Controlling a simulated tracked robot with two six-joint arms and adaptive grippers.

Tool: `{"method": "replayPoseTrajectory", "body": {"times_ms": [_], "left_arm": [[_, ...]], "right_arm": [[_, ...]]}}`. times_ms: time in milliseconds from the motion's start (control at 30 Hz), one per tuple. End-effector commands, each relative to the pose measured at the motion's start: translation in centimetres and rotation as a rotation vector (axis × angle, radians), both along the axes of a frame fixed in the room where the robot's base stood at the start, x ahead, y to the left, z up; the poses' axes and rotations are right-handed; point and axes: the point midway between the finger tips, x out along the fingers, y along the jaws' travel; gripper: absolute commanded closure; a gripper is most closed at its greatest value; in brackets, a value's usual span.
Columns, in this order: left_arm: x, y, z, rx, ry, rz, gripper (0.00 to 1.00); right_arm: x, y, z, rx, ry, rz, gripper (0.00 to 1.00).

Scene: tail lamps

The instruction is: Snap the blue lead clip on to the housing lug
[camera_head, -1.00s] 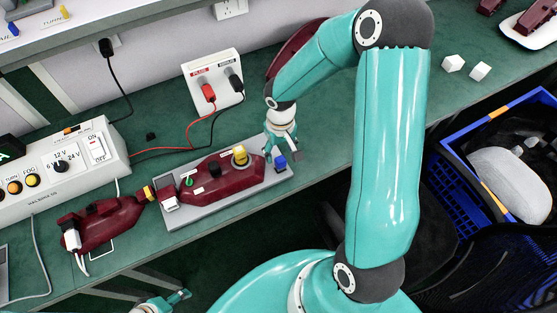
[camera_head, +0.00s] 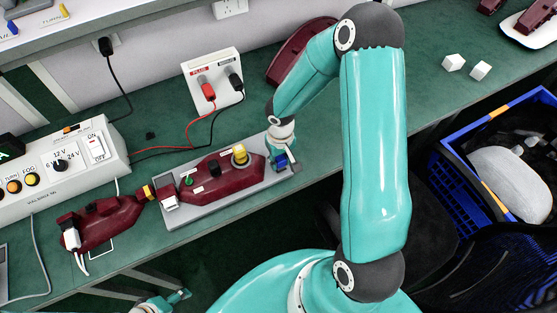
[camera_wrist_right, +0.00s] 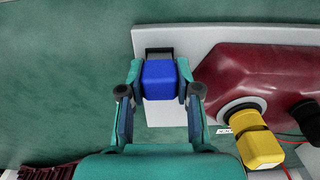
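The blue lead clip (camera_head: 281,160) sits at the right end of the grey tray (camera_head: 214,207), beside the dark red lamp housing (camera_head: 222,180). In the wrist view the blue clip (camera_wrist_right: 158,75) stands between the two fingers of my right gripper (camera_wrist_right: 159,78), with both fingertips flush against its sides. My right gripper (camera_head: 281,157) is low over that end of the tray. The red housing (camera_wrist_right: 270,70), with a yellow cap (camera_wrist_right: 258,148), is right of it in the wrist view. I cannot make out the lug. My left gripper (camera_head: 180,297) is small at the bottom edge.
A second red lamp (camera_head: 105,224) lies left of the tray. A white test box (camera_head: 60,165) and a socket block (camera_head: 212,80) with red and black leads stand behind. A blue crate (camera_head: 480,190) is at the right. Bench behind the tray is partly clear.

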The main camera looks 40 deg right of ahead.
Motion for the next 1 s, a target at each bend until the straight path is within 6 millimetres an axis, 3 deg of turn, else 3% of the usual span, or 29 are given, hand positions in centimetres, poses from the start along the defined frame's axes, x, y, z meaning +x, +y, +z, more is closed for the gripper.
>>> {"method": "replayPoseTrajectory", "body": {"times_ms": [33, 133, 167, 333, 1000], "left_arm": [[0.0, 0.0, 0.0, 0.000, 0.000, 0.000, 0.39], [0.0, 0.0, 0.0, 0.000, 0.000, 0.000, 0.39], [0.0, 0.0, 0.0, 0.000, 0.000, 0.000, 0.39], [0.0, 0.0, 0.0, 0.000, 0.000, 0.000, 0.39], [0.0, 0.0, 0.7, 0.000, 0.000, 0.000, 0.39]], "right_arm": [[0.0, 0.0, 0.0, 0.001, 0.000, 0.000, 0.84], [0.0, 0.0, 0.0, 0.001, 0.000, 0.000, 1.00], [0.0, 0.0, 0.0, 0.001, 0.000, 0.000, 0.72], [0.0, 0.1, 0.0, 0.001, 0.000, 0.001, 1.00], [0.1, 0.0, 1.4, 0.000, -0.001, 0.000, 1.00]]}}
